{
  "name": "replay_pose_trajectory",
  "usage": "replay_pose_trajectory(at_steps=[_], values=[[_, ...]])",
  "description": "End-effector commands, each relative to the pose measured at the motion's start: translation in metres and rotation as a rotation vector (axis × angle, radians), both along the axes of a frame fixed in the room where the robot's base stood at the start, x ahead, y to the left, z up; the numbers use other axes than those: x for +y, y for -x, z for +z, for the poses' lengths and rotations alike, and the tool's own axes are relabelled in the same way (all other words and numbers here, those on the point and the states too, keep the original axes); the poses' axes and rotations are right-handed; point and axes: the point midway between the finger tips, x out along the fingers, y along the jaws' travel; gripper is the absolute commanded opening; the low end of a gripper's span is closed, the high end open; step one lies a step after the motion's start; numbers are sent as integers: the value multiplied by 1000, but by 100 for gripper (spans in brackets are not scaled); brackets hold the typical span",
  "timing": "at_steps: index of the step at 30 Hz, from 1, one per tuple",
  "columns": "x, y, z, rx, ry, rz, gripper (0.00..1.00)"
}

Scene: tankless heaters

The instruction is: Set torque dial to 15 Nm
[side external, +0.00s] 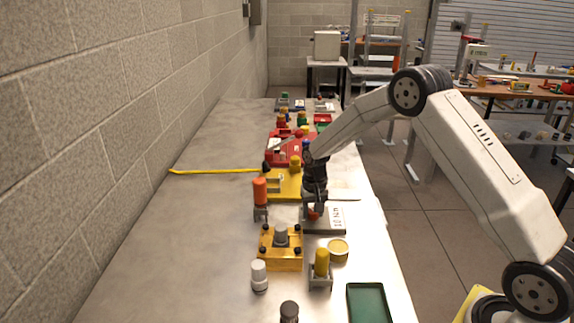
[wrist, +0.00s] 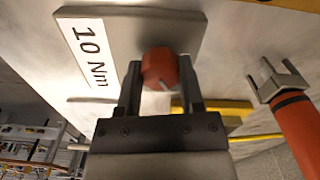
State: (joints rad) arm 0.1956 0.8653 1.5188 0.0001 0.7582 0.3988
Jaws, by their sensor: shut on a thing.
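The torque dial (wrist: 159,68) is an orange-red knob with a pale pointer mark, standing on a grey metal plate (wrist: 130,25). A white label on the plate (wrist: 88,52) reads "10 Nm" in the wrist view. In the side view the dial (side external: 314,212) shows as a small orange patch under my gripper (side external: 314,203), and the label (side external: 337,216) appears upside down. My gripper (wrist: 159,82) has one finger on each side of the dial and is shut on it. The fingers hide parts of the dial's sides.
An orange-handled tool (side external: 260,191) stands in a grey holder left of my gripper. A yellow block (side external: 281,263), a yellow-capped piece (side external: 321,263) and a green tray (side external: 368,303) are nearer the camera. Yellow and red fixtures (side external: 283,150) lie behind. The bench's left side is mostly clear.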

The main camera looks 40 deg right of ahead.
Motion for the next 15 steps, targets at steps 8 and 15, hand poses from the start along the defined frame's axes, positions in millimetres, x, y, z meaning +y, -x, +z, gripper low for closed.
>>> replay_pose_trajectory(at_steps=[8,15], values=[[0,-1,1,-3,1,-245,0],[0,-1,1,-3,1,-387,0]])
